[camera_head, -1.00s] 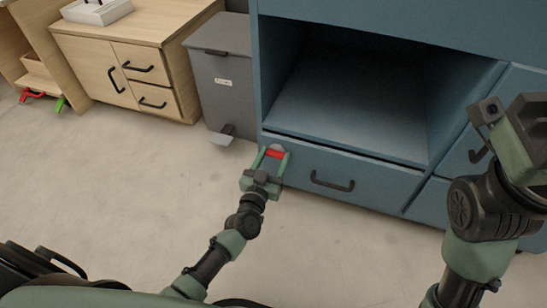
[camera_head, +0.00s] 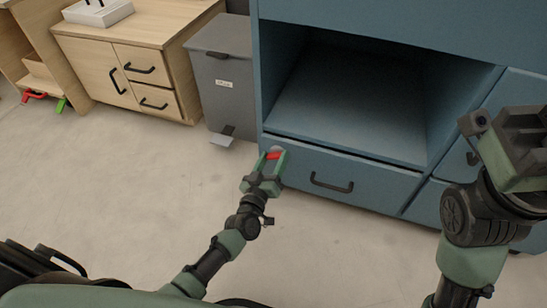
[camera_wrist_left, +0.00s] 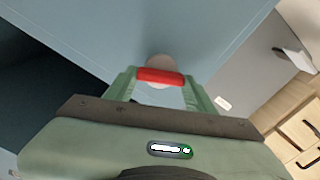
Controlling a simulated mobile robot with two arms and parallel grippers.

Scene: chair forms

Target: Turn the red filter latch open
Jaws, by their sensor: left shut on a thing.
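The red filter latch (camera_head: 273,155) is a short red bar on a round pale base, low on the left of the blue cabinet front. It also shows in the left wrist view (camera_wrist_left: 160,76), lying across between the fingertips. My left gripper (camera_head: 271,158) is shut on the latch, a green finger at each end of the bar. The left wrist view shows the gripper (camera_wrist_left: 160,80) rolled relative to the cabinet edges. My right gripper (camera_head: 522,135) is raised at the right edge, away from the latch; its fingertips are not clear.
The blue cabinet (camera_head: 380,170) has an open, empty compartment above a drawer with a black handle (camera_head: 331,184). A grey bin (camera_head: 224,85) with a pedal stands to its left, then a wooden cabinet (camera_head: 80,65). The floor in front is clear.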

